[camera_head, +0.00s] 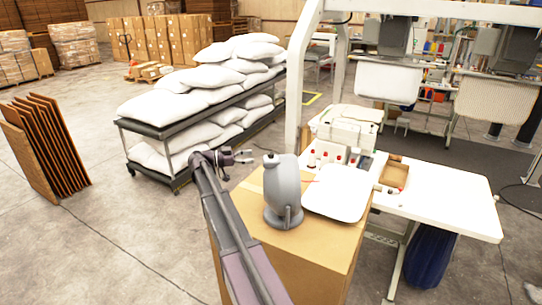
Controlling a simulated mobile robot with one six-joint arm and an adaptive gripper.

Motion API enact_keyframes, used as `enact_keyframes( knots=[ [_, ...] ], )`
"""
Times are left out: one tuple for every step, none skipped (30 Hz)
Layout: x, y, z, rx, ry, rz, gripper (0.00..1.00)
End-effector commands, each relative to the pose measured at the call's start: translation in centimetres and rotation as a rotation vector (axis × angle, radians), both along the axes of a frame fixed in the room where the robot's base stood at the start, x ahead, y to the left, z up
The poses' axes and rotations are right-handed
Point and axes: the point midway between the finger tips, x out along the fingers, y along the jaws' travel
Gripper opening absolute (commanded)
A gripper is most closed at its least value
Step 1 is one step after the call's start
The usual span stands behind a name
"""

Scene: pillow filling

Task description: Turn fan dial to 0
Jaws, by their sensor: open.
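A grey rounded device, which looks like the fan (283,188), stands upright on a cardboard box (318,240) right of my arm. Its dial and numbers cannot be made out at this size. My gripper (246,157) is to the left of the fan and slightly farther back, apart from it. Its fingers are open and point to the right, with nothing visible between them. My arm reaches up from the bottom of the view, in front of the box's left side.
A white rounded panel (337,199) sits right of the fan. A sewing machine (345,135) and white table (455,200) stand behind and right. A cart with white pillows (205,88) stands behind my gripper. Brown panels (48,145) stand far left; floor between is clear.

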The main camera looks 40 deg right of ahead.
Motion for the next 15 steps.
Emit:
enact_keyframes(
  knots=[
    [-0.6,-0.8,0.0,0.0,0.0,-0.003,0.73],
    [-0.8,-1.2,0.0,0.0,0.0,-0.003,0.73],
    [-1.1,-1.7,0.0,0.0,0.0,-0.002,0.73],
    [-1.3,-2.1,0.0,0.0,0.0,-0.001,0.73],
    [-1.5,-2.5,0.0,0.0,0.0,-0.002,0.73],
    [-1.9,-3.1,0.0,0.0,0.0,-0.003,0.73],
    [-2.0,-3.5,0.0,0.0,0.0,-0.003,0.73],
    [-2.2,-3.9,0.0,0.0,0.0,-0.002,0.73],
    [-2.5,-4.3,0.0,0.0,0.0,-0.001,0.73],
    [-2.7,-4.7,0.0,0.0,0.0,-0.002,0.73],
    [-2.9,-5.0,0.0,0.0,0.0,-0.002,0.73],
    [-3.2,-5.5,0.0,0.0,0.0,-0.002,0.73],
    [-3.3,-5.8,0.0,0.0,0.0,-0.002,0.73],
    [-3.4,-6.0,0.0,0.0,0.0,-0.001,0.73],
    [-3.6,-6.3,0.0,0.0,0.0,-0.001,0.73]
  ],
)
